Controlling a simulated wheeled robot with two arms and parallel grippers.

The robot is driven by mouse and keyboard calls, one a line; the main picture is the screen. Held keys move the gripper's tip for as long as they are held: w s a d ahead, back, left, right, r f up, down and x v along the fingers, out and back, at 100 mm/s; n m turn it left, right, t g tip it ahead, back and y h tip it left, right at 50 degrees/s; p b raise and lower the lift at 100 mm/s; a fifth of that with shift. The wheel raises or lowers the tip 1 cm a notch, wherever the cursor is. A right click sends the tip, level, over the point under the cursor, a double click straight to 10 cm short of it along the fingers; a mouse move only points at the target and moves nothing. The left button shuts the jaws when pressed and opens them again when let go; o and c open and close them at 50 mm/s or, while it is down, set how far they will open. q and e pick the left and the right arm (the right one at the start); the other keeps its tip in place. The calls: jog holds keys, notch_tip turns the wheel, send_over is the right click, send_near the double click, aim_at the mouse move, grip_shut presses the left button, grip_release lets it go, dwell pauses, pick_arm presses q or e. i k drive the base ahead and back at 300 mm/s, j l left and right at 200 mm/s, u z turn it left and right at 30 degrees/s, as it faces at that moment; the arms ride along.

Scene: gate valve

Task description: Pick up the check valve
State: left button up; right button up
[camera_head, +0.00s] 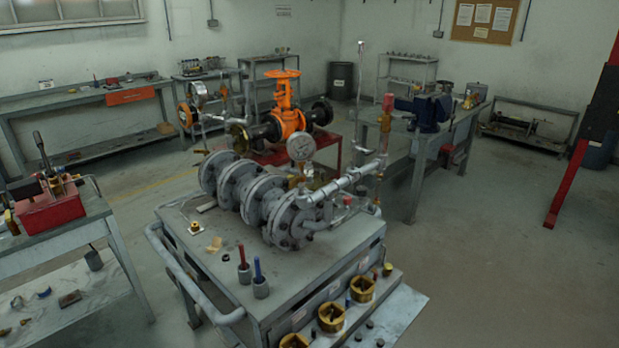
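No part that I can clearly single out as the check valve shows. A grey flanged pipe assembly (262,205) with several bolted discs lies across the top of a grey cart (215,268). A round gauge (301,148) and a silver pipe (345,182) are attached to it. Several brass fittings (331,316) sit along the cart's lower front ledge. An orange gate valve (286,106) with a handwheel stands on a red stand behind the cart. Neither of my grippers is in view.
A red-handled tool (244,267) and a blue-handled tool (259,278) stand on the cart's front edge. A bench with a red toolbox (48,209) is at the left. A workbench with a blue vise (424,110) is behind right. Open floor (510,270) lies at the right.

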aim_at(308, 168)
jog(key=i+j+z, duration=0.2)
jog(key=j, duration=0.65)
jog(key=i+j+z, duration=0.2)
jog(key=j, duration=0.6)
jog(key=j+z, duration=0.25)
jog(key=j, duration=0.6)
